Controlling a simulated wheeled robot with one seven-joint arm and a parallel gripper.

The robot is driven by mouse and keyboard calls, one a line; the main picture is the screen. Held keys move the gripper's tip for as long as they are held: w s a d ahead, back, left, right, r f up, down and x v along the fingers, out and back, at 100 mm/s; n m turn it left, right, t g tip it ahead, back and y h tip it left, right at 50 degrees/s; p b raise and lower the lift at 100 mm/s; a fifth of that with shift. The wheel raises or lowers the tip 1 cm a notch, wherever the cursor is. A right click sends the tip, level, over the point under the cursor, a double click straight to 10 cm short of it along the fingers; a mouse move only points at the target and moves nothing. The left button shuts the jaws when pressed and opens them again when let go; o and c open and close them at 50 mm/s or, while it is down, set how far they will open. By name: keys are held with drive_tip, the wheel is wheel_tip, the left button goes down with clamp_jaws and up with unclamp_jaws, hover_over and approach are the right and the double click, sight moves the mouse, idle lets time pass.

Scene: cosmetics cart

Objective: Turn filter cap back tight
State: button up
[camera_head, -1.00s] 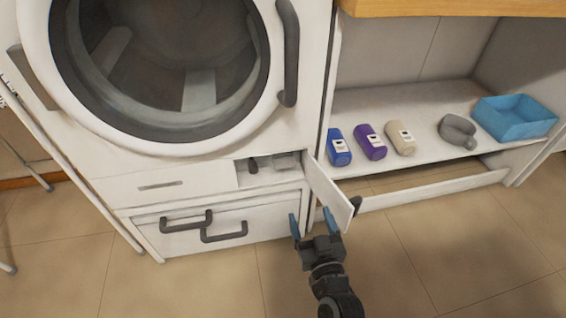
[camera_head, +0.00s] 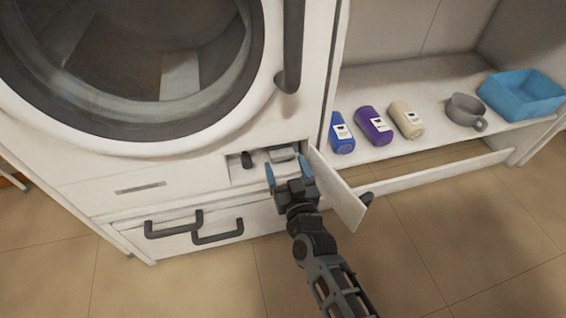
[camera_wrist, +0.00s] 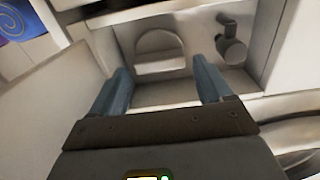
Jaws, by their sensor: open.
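The filter cap (camera_head: 283,153) is a grey round piece with a flat grip, inside the open recess low on the white washing machine. In the wrist view the cap (camera_wrist: 158,42) shows ahead, centred between my fingers. My gripper (camera_head: 287,171) is open and empty, its two blue fingertips at the mouth of the recess, just short of the cap. In the wrist view my gripper (camera_wrist: 160,72) frames the lower part of the recess, and nothing is between the fingers. They look apart from the cap.
A small dark knob (camera_head: 246,159) sits beside the cap in the recess. The open flap (camera_head: 337,190) stands close to the right of my gripper. Bottles, a grey cup (camera_head: 464,110) and a blue bin (camera_head: 523,94) are on the shelf at right. Drawer handles (camera_head: 174,224) are below left.

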sight(283, 159)
drive_tip(key=shift+b+x, duration=0.8)
drive_tip(key=shift+x, duration=0.85)
drive_tip(key=shift+c, duration=0.3)
drive_tip(key=c, duration=0.7)
